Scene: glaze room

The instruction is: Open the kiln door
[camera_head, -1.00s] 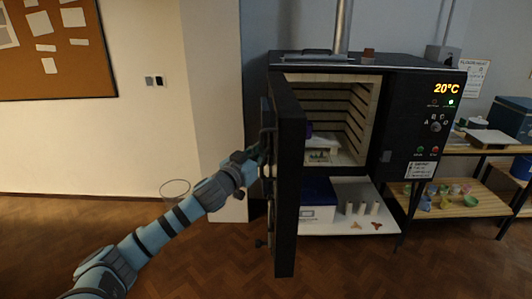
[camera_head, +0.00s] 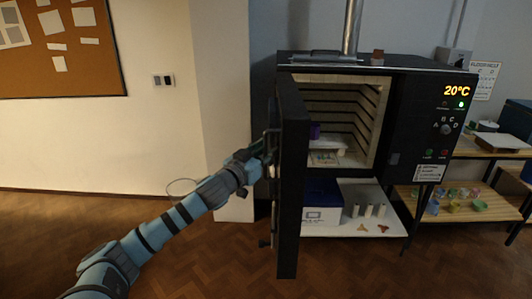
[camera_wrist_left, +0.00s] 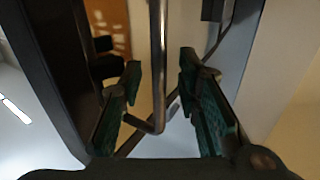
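The black kiln (camera_head: 395,72) stands with its door (camera_head: 291,190) swung out toward me and seen nearly edge-on in the head view. The pale brick chamber (camera_head: 345,100) is exposed. My left gripper (camera_head: 268,148) is at the outer face of the door, partly hidden by it. In the left wrist view, the door's metal handle bar (camera_wrist_left: 158,55) passes between the fingers of my left gripper (camera_wrist_left: 160,72). The fingers are apart, with a visible gap on both sides of the bar. My right gripper is not in view.
Inside the chamber are a purple item (camera_head: 315,131) and a pale shelf. Below, a white shelf (camera_head: 350,228) holds a blue-and-white box (camera_head: 320,205) and several small cylinders. A wooden rack (camera_head: 455,205) with bowls stands right.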

